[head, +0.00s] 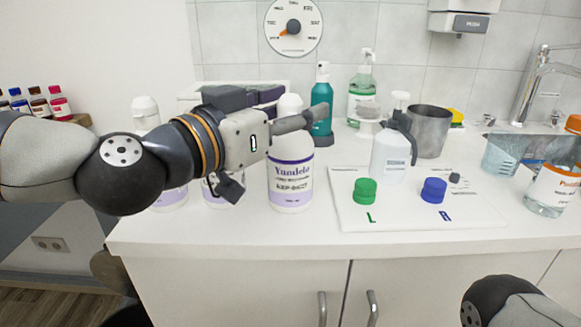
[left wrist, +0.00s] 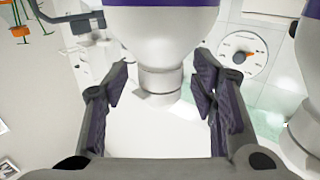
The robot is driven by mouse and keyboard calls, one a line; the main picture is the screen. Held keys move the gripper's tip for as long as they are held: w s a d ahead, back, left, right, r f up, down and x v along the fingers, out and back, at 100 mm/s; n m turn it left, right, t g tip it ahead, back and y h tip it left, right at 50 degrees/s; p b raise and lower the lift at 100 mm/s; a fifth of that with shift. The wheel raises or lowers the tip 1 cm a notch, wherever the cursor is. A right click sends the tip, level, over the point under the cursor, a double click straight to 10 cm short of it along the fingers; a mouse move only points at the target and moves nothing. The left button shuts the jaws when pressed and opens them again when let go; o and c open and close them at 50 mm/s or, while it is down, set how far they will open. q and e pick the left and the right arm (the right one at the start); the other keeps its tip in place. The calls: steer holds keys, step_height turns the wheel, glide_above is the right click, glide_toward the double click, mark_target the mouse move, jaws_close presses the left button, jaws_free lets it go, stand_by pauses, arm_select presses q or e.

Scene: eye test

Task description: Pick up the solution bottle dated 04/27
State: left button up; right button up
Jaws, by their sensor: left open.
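Several white bottles with purple-banded labels stand on the counter. The front bottle (head: 290,190) reads "Yundelo", with a smaller line below too blurred to read surely. Another bottle (head: 222,192) is partly hidden behind my left gripper, and one (head: 170,199) stands left of it. My left gripper (head: 263,155) is open, one finger crossing just above the front bottle, the other hanging lower left. In the left wrist view, a white bottle (left wrist: 160,20) appears inverted, its neck between the open fingers (left wrist: 162,87), not visibly gripped. I cannot tell which bottle this is.
A white mat (head: 400,218) with green (head: 365,191) and blue (head: 433,190) caps lies right of the front bottle. A white spray bottle (head: 391,155), metal cup (head: 430,130) and teal bottle (head: 321,100) stand behind. A dial (head: 293,25) hangs on the wall.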

arm_select(q)
jaws_close()
steer(key=shift+r, duration=0.1)
stand_by(0.3)
